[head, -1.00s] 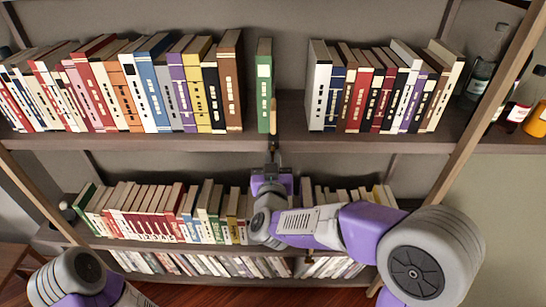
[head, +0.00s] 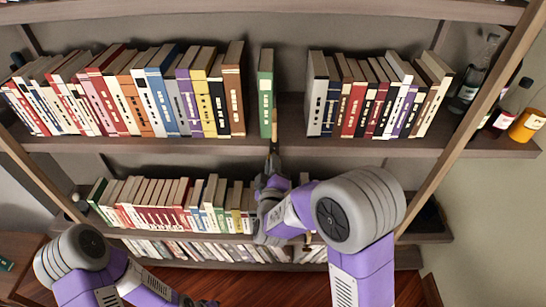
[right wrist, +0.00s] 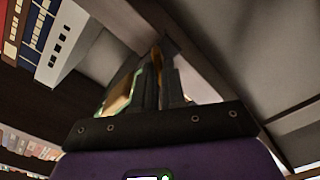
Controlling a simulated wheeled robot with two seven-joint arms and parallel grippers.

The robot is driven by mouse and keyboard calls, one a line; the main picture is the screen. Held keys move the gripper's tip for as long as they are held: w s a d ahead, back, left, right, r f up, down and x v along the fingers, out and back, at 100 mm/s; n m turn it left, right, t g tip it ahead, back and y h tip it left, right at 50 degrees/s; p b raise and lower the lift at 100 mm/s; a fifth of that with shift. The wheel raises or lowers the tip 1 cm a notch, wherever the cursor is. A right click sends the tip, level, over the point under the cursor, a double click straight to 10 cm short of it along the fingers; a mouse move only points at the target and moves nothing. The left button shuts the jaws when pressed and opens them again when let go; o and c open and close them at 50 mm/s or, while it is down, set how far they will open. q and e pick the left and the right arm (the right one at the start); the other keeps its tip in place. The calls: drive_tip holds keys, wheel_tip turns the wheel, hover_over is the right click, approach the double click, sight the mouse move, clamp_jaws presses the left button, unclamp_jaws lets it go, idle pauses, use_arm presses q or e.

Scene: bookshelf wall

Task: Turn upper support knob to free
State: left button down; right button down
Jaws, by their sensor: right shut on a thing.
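A slim tan upright piece (head: 275,122) at the front edge of the upper shelf, just right of the green book, looks like the support knob. My right gripper (head: 273,151) reaches up to it from below the shelf edge. In the right wrist view the fingers (right wrist: 162,88) are close together on a narrow piece, mostly hidden between them. Whether the knob has turned cannot be seen. My left arm is low at the left in the head view; dark and purple parts at the bottom edge may be its gripper, too cut off to judge.
The green book (head: 265,92) stands alone on the upper shelf (head: 292,122). A row of books (head: 130,92) stands to its left, another (head: 375,95) to its right. A lower shelf of books (head: 165,205) lies behind my right arm. Bottles (head: 526,125) stand at far right.

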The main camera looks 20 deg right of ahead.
drive_tip(key=shift+f+n+p, duration=0.15)
drive_tip(key=shift+n+p, duration=2.5)
drive_tip(key=shift+n, duration=0.85)
drive_tip(key=c, duration=1.2)
unclamp_jaws()
drive_tip(key=shift+s+a, duration=0.1)
drive_tip(key=v, duration=0.7)
drive_tip(key=shift+s, duration=0.25)
